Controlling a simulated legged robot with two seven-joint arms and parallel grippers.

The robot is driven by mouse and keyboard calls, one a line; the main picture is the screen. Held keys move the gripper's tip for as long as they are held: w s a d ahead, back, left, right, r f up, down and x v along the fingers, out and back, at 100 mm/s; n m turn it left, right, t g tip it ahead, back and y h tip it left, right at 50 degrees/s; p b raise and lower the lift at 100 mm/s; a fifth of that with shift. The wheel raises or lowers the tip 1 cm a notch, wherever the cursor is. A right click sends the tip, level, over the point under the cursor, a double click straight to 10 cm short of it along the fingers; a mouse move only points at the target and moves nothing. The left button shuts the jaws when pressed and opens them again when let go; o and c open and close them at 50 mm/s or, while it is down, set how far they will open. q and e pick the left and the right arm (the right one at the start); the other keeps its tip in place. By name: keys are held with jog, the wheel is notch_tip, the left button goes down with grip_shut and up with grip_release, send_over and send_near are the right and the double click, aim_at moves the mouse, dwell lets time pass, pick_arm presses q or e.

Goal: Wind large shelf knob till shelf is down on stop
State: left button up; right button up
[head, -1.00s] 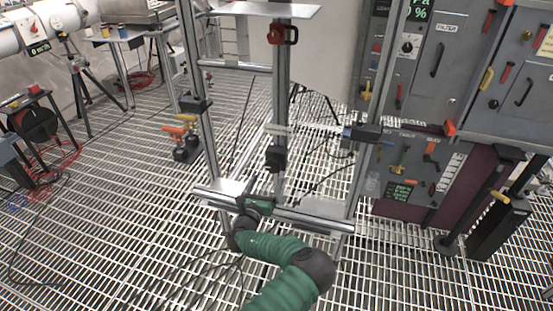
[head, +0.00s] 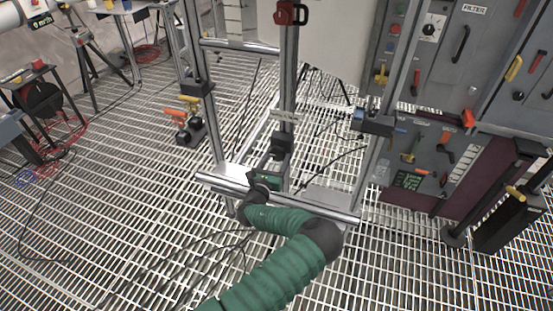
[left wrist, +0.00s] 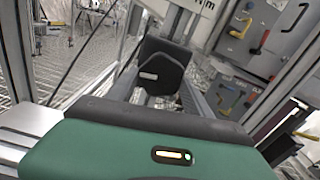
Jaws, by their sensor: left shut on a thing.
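My left gripper (head: 274,165) is at the middle upright post of the steel frame, its green arm coming up from below. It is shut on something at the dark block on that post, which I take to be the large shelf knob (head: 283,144). The contact is largely hidden by the green hand. In the left wrist view a black blocky part (left wrist: 163,66) with a small white label stands just beyond the hand; I cannot tell if it is knob or jaw. The shelf cannot be made out for certain. My right gripper is not in view.
A low steel crossbar (head: 320,211) runs in front of the post. A panel with coloured handles (head: 425,160) stands to the right.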

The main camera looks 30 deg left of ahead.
pick_arm(q)
jog(key=c, duration=0.4)
jog(key=shift+f, duration=0.1)
jog(key=shift+n, duration=0.3)
